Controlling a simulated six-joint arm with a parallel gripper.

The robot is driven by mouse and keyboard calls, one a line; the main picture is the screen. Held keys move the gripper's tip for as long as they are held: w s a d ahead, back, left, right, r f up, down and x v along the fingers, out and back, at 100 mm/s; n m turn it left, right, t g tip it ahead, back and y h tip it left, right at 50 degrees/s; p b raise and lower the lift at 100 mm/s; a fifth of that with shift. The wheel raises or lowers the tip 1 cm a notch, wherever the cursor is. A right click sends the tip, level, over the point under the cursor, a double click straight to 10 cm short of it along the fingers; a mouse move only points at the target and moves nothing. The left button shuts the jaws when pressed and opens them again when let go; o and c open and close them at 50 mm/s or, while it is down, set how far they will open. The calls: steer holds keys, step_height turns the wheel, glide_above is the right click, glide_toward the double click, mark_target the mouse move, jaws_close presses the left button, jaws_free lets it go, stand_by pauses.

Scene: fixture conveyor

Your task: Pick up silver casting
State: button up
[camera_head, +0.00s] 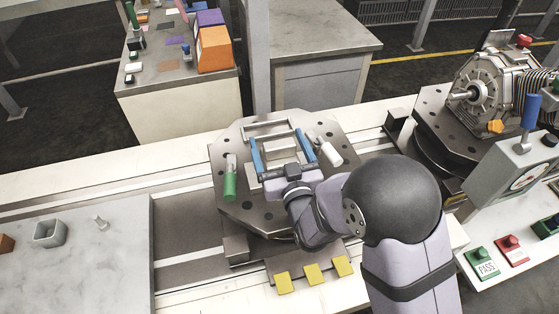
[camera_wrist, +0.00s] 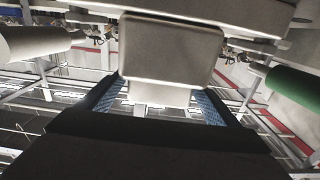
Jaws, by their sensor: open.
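The silver casting appears to be the smooth grey block (camera_head: 282,146) in the fixture on the dark octagonal plate (camera_head: 232,205). In the wrist view it shows large and close as a rounded block (camera_wrist: 168,48), with a narrower pale part below it. My gripper (camera_head: 276,138) is open over the fixture, its two blue-padded fingers on the left and right of the block. In the wrist view a finger shows at each side of the block's lower part. I cannot tell whether the fingers touch it. My gripper's body hides part of the plate.
A green-handled clamp (camera_head: 230,180) stands left of my gripper and a white cylinder (camera_head: 329,153) right of it. Yellow blocks (camera_head: 312,273) lie in front. A U-shaped grey part (camera_head: 49,233) and small peg (camera_head: 101,222) stand on the left pallet. A motor-like machine (camera_head: 490,90) is at right.

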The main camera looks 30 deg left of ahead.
steer(key=shift+p+x, duration=0.3)
steer(key=shift+x, duration=0.95)
jaws_close()
steer(key=shift+a+r, duration=0.1)
steer(key=shift+r, duration=0.15)
